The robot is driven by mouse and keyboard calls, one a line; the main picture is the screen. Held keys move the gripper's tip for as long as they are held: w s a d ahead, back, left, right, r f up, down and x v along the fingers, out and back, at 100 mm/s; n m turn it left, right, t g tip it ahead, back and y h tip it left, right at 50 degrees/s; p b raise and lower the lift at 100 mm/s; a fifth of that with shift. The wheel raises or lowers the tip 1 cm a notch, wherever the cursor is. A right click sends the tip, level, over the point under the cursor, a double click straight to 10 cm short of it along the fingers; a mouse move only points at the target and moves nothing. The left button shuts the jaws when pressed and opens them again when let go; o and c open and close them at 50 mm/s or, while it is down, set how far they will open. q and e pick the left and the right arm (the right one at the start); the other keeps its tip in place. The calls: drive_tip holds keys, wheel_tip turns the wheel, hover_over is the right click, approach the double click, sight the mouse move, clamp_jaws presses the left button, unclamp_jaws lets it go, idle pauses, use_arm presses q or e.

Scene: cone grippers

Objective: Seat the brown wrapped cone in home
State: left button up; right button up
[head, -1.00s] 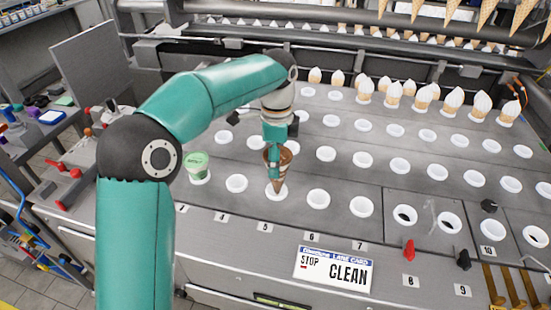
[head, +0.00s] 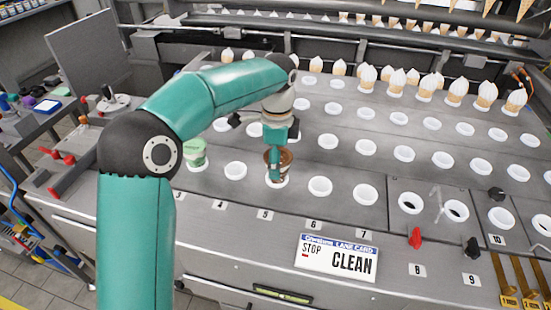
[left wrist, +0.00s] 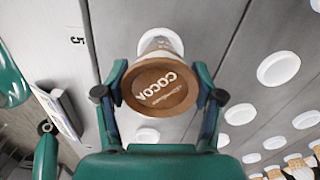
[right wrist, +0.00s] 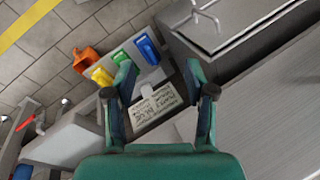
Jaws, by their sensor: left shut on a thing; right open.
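The brown wrapped cone (head: 285,160) stands upright at a white ring (head: 284,184) in the front row, above the label 5 to 6 area. In the left wrist view its round brown top (left wrist: 160,88) reads COCOA, and a white ring (left wrist: 160,42) shows beyond it. My left gripper (head: 274,168) is shut on the cone, with one finger on each side of it (left wrist: 162,92). The cone's lower part is mostly hidden, so I cannot tell how deep it sits. My right gripper (right wrist: 160,95) is open and empty, away from the cone.
A green-topped cup (head: 194,154) stands in a ring left of the cone. Empty rings (head: 320,187) lie to its right. White-topped cones (head: 425,87) line the back. A CLEAN sign (head: 337,258) is on the front. Coloured bins (right wrist: 124,60) lie beneath my right gripper.

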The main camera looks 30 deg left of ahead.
use_arm(q)
drive_tip(key=o, duration=0.9)
drive_tip(key=shift+r, duration=0.1)
wheel_tip(320, 180, up, 12)
drive_tip(key=shift+f, duration=0.15)
drive_tip(key=shift+f, duration=0.1)
idle(0.7)
